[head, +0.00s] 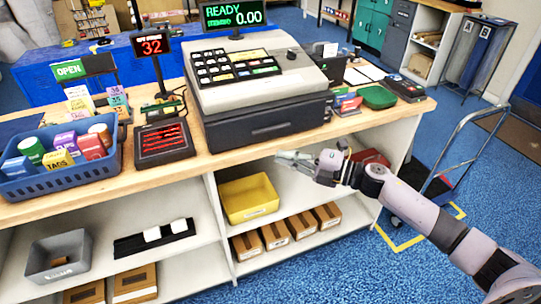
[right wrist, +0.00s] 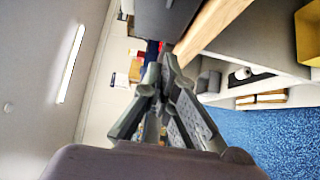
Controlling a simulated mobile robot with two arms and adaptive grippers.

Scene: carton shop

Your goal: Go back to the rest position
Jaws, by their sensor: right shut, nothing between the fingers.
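My right gripper (head: 295,158) is in front of the counter (head: 290,143), just below the edge of its wooden top and under the cash register. In the right wrist view its fingers (right wrist: 165,65) come together at the tips with nothing between them. The right arm comes in from the lower right of the head view. My left gripper is in neither view.
The cash register (head: 255,80) stands on the counter, with a blue basket (head: 70,180) of small goods at the left. A yellow bin (head: 250,198) sits on the shelf below. A metal-railed cart (head: 455,150) stands at the right. Blue floor (head: 390,280) is clear in front.

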